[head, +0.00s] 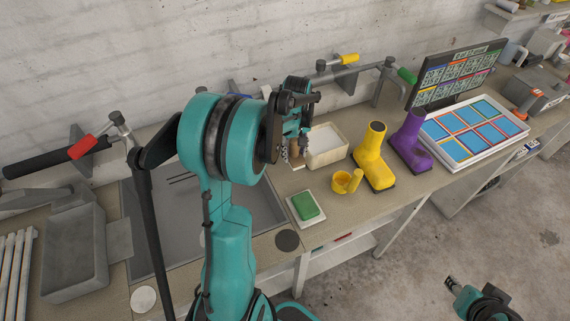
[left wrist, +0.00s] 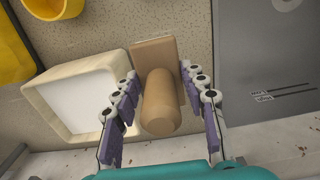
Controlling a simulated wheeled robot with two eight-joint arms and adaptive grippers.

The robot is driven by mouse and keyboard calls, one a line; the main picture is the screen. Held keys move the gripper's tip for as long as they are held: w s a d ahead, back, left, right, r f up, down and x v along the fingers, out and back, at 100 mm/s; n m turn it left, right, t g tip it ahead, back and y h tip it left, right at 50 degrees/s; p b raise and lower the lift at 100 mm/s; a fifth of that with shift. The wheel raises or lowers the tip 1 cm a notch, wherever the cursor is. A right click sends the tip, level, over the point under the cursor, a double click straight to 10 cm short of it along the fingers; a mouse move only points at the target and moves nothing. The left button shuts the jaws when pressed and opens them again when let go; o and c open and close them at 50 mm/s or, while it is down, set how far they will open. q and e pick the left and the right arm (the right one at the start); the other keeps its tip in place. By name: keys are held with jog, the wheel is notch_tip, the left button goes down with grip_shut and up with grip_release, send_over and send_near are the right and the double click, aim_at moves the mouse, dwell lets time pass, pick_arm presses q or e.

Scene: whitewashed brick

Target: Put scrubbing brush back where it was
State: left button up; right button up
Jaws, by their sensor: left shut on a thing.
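The scrubbing brush (left wrist: 158,100) has a rounded brown wooden handle, seen nearly end-on in the left wrist view. A flat brown piece (left wrist: 154,52) shows beyond the handle; I cannot tell whether it belongs to the brush or lies under it. My left gripper (head: 303,128) is shut on the brush, with its purple-padded fingers (left wrist: 160,88) on both sides of the handle. In the head view the brush (head: 296,153) shows only partly, below the fingers and beside the cream bin. Whether it touches the counter is unclear. My right gripper (head: 450,283) is low over the floor; its jaw state is unclear.
The cream bin (head: 341,156) with a white inside stands close right of the brush. The grey sink (head: 170,227) lies to the left. Yellow (head: 373,157) and purple (head: 408,145) boot-shaped things, a yellow cup (head: 342,185) and a green sponge (head: 306,206) on a white dish are nearby.

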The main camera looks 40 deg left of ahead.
pick_arm(q)
jog(key=a+f, duration=0.1)
jog(key=s+a+f, duration=0.1)
jog(key=shift+s+a, duration=0.3)
jog(key=shift+a, duration=0.05)
notch_tip(320, 180, down, 4)
jog(key=shift+f+b, duration=0.1)
jog(key=shift+b, duration=0.8)
jog(key=o, duration=1.2)
